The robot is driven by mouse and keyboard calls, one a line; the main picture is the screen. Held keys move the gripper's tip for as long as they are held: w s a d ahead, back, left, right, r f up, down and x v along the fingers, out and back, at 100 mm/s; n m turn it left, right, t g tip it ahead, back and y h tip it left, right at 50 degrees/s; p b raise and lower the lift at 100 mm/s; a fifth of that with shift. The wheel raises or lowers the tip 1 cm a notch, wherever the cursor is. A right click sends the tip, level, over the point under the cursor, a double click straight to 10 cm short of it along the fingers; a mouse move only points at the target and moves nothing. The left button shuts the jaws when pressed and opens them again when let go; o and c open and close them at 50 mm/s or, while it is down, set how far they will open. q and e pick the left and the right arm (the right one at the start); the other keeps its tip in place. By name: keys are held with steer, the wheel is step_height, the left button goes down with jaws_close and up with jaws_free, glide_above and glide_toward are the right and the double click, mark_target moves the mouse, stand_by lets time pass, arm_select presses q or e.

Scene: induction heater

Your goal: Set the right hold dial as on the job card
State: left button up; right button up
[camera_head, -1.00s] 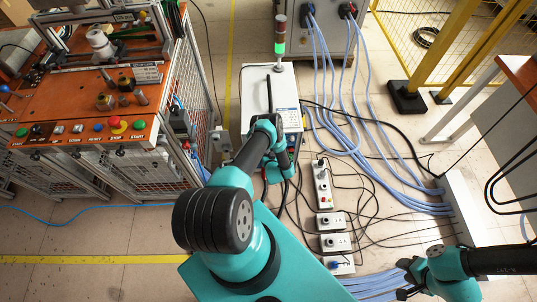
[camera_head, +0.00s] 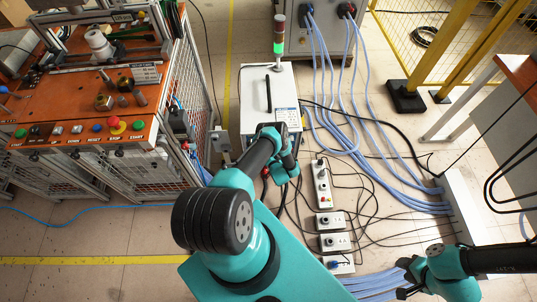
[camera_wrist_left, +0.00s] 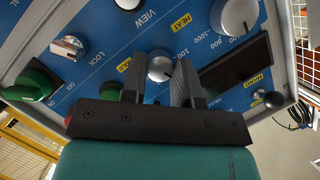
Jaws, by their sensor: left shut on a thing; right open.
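A blue control panel (camera_wrist_left: 95,60) fills the left wrist view. On it a silver dial with a pointer mark (camera_wrist_left: 160,65) sits between the fingertips of my left gripper (camera_wrist_left: 158,84), which is shut on it. Small yellow tags lie around it. In the head view the left fingertips are hidden behind my arm. A printed card with a blue heading (camera_head: 287,117) lies on the white cabinet (camera_head: 255,125); its text is too small to read. My right gripper (camera_head: 408,280) is open and empty at the lower right, away from the cabinet.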

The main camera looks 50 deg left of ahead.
arm_select(q)
steer(key=o, duration=0.9)
steer(key=shift+d, duration=0.1)
steer(key=v, duration=1.7)
steer(key=shift+s+d, duration=0.1)
steer(key=shift+s, duration=0.05)
